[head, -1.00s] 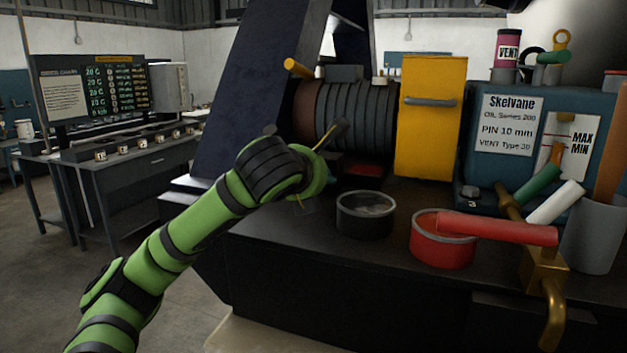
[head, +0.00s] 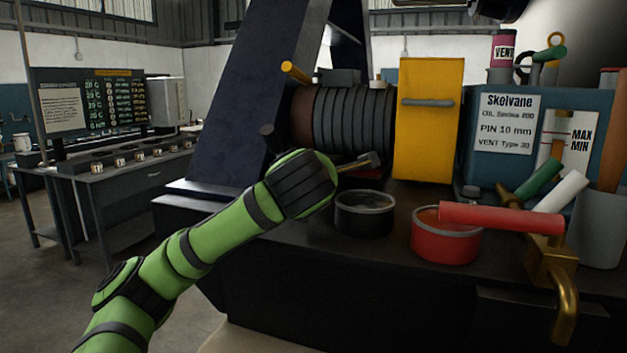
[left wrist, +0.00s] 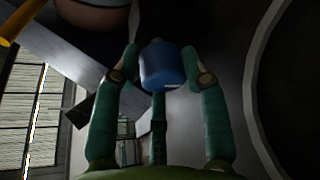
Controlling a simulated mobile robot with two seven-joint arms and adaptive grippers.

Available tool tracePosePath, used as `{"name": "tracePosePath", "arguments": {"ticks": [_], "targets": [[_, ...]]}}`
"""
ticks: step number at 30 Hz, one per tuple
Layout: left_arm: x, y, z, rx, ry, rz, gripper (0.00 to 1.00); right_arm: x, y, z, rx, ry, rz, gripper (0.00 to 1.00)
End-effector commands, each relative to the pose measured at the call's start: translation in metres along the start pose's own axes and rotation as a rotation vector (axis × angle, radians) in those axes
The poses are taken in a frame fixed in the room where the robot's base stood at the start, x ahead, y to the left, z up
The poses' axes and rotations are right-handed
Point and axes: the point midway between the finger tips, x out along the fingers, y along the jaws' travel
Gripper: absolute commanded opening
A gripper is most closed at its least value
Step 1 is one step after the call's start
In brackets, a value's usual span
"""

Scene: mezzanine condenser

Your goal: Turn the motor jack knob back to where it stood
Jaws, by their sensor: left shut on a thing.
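The motor jack knob (left wrist: 165,66) is a blue cylinder with a short white mark near its lower edge, seen in the left wrist view. My left gripper (left wrist: 158,56) has one green finger on each side of it and is shut on it. In the head view my green left arm reaches in from the left. Its thick wrist hides the knob and my fingers at the front left of the machine, below the ribbed motor (head: 352,118). My right gripper is in neither view.
A dark round tin (head: 364,222) stands just right of my wrist, with a red tin (head: 440,246) beyond it. A yellow guard (head: 428,125) stands beside the motor. A red handle (head: 500,219) and brass valve (head: 548,262) are at the right.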

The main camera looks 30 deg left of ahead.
Motion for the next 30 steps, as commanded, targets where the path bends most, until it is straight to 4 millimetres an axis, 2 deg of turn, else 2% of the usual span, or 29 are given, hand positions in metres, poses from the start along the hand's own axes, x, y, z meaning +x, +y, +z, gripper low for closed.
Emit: {"name": "tracePosePath", "arguments": {"ticks": [12, 13, 14, 15, 25, 30], "targets": [[-0.001, 0.001, 0.003, 0.004, -0.01, 0.003, 0.11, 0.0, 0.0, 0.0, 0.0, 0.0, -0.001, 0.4], [-0.001, 0.001, 0.003, 0.004, -0.01, 0.003, 0.48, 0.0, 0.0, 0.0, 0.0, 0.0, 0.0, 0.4], [-0.001, 0.0, 0.003, 0.004, -0.01, 0.003, 0.6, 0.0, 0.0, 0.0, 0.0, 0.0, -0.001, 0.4], [-0.001, 0.0, 0.003, 0.004, -0.009, 0.002, 0.64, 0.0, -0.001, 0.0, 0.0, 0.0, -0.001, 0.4], [-0.001, 0.001, 0.002, 0.005, -0.003, 0.002, 0.64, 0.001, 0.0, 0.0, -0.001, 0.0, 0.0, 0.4], [-0.005, 0.014, 0.016, 0.002, -0.004, 0.003, 0.64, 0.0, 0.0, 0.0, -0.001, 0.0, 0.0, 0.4]]}}
